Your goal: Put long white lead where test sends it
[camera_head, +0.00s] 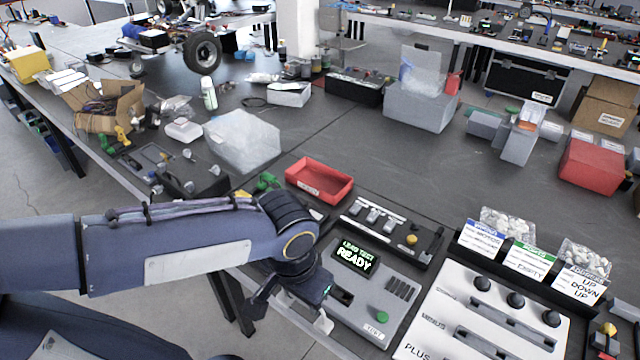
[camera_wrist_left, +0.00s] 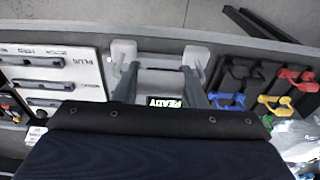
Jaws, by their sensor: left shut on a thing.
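My left gripper (camera_wrist_left: 160,88) is shut on the long white lead (camera_wrist_left: 160,60), which spans between its fingers with a blocky white end on each side. In the head view the gripper (camera_head: 318,300) is low over the near left edge of the grey lead tester (camera_head: 365,335), and a white lead end (camera_head: 323,322) shows below it. The arm hides most of the lead. The tester's screen (camera_head: 355,256) reads "LEAD TEST READY". It has a green TEST button (camera_head: 382,316) and a dark slot (camera_head: 342,295). My right gripper is out of view.
A white panel (camera_head: 440,325) with black knobs and slots, marked PLUS and MINUS, lies right of the tester. Label cards (camera_head: 526,262) stand behind it. A black holder (camera_head: 390,230) with pale pieces lies behind the tester. An empty red tray (camera_head: 320,182) is beyond. Coloured leads (camera_wrist_left: 270,85) show in the wrist view.

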